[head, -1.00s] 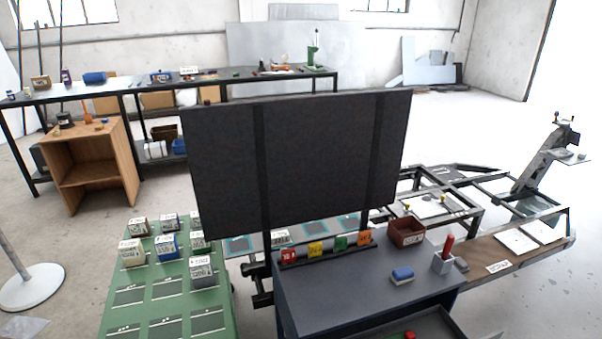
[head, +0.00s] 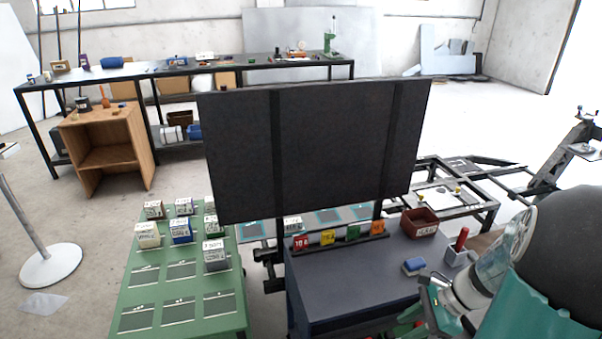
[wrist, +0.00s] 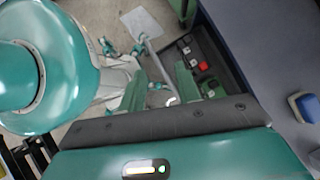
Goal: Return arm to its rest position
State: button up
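My arm (head: 540,270), green, white and black, fills the lower right of the head view. It is bent, and its end hangs over the right part of the dark bench. My gripper (wrist: 162,75) shows in the wrist view as two green fingers standing apart beyond a dark bar. Nothing shows held between them. Below and beyond them is an open dark drawer (wrist: 222,62) with a red piece and green pieces in it. The gripper is partly hidden by the arm in the head view.
A blue block (head: 414,265), a red bin (head: 419,223) and a grey holder (head: 457,256) with a red-handled item stand on the bench (head: 340,275) near my arm. A large black panel (head: 315,150) rises behind. A green table (head: 150,295) with several boxes stands left.

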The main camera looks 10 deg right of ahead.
jog(key=s+a+r+n+t+h, duration=0.2)
jog(key=a+r+n+h, duration=0.4)
jog(key=a+r+n, duration=1.2)
jog(key=r+n+t, duration=0.1)
jog(key=n, duration=0.2)
jog(key=shift+s+n+h, duration=0.3)
jog(key=shift+s+h, duration=0.1)
jog(key=shift+d, duration=0.1)
